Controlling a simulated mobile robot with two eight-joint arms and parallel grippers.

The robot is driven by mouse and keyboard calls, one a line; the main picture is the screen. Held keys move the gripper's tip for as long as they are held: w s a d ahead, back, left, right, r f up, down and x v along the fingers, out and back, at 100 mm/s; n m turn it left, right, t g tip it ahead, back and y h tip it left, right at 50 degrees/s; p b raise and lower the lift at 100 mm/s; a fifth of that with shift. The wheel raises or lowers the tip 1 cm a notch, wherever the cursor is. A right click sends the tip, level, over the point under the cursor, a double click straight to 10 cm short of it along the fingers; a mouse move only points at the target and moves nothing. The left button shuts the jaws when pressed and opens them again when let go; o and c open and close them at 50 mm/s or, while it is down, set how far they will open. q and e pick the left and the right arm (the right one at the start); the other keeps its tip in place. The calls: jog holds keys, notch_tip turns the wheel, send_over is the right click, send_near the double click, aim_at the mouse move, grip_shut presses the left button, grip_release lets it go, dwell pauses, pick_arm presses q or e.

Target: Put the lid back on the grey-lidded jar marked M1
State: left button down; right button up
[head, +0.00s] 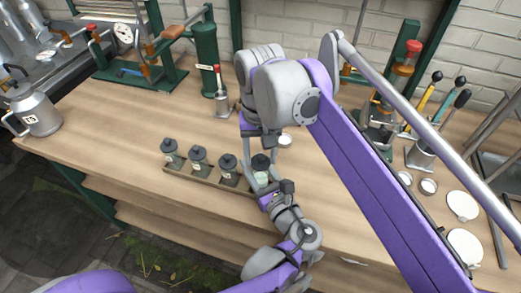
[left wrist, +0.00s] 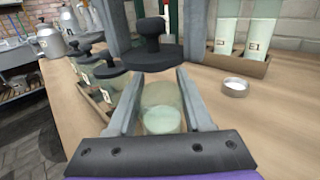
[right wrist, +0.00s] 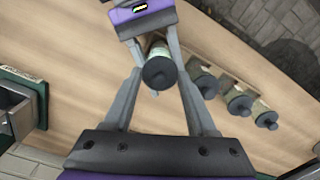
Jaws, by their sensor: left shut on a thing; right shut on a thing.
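A pale, greenish glass jar (left wrist: 162,112) stands between the fingers of my left gripper (head: 264,186), which is shut on it at the right end of a wooden tray (head: 212,184). A dark grey lid (left wrist: 152,52) with a round knob is right above the jar's mouth, roughly level. My right gripper (right wrist: 160,82) reaches down from above and is shut on this lid. The lid (right wrist: 160,73) hides the jar's mouth in the right wrist view. The left wrist view suggests a small gap under the lid; contact is not clear. No M1 marking is readable.
Several similar dark-lidded jars, such as one jar (head: 198,160), stand left in the tray. A small round metal dish (head: 285,140) lies behind my grippers. A milk can (head: 36,112) stands far left. A green press (head: 204,60) is behind. The front bench (head: 120,150) is clear.

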jog(key=shift+f, duration=0.15)
dwell(0.4)
jog(key=shift+f, duration=0.8)
jog(key=shift+f, duration=0.55)
jog(key=o, duration=1.4)
notch_tip(320, 180, up, 12)
jog(key=shift+f, duration=0.1)
